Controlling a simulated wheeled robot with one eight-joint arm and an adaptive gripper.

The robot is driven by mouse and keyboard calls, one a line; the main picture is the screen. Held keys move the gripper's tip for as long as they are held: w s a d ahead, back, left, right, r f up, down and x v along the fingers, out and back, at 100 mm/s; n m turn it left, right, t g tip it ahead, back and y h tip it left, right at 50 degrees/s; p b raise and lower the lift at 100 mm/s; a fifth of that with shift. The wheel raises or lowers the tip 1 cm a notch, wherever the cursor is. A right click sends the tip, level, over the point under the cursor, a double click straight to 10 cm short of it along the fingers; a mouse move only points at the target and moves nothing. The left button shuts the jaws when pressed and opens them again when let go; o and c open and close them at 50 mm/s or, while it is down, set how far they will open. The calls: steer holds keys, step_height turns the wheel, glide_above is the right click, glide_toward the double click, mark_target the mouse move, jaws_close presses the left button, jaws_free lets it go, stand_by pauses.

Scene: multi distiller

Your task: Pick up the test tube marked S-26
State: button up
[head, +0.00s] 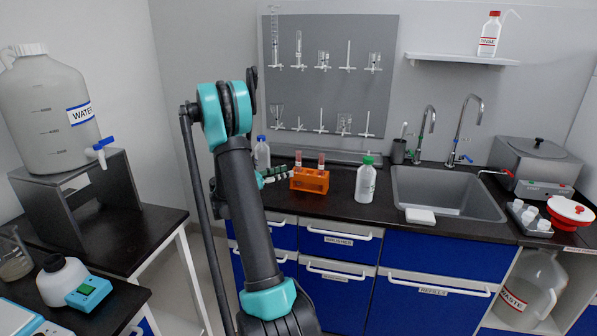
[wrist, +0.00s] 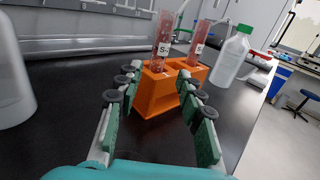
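An orange rack (head: 310,180) stands on the black counter and holds two test tubes with reddish contents. In the wrist view the rack (wrist: 158,95) is straight ahead. The nearer, left tube (wrist: 163,38) has a white label that begins with "S-"; the rest is not readable. The farther, right tube (wrist: 201,38) also has a label, too small to read. In the head view the tubes appear as the left tube (head: 298,159) and right tube (head: 321,160). My gripper (wrist: 158,92) is open, its two green-padded fingers spread before the rack with nothing between them. It appears left of the rack in the head view.
A green-capped bottle (head: 366,180) stands right of the rack, near the sink (head: 450,194). A blue-capped bottle (head: 261,153) stands behind my gripper. A large white bottle (wrist: 14,80) is at the wrist view's left edge. The counter (wrist: 75,88) beside the rack is clear.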

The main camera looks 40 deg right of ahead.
mark_target(296, 168)
steer(key=shift+s+d, duration=0.15)
steer(key=shift+d, duration=1.7)
steer(key=shift+s+d, duration=0.15)
steer(key=shift+d, duration=1.7)
jaws_close()
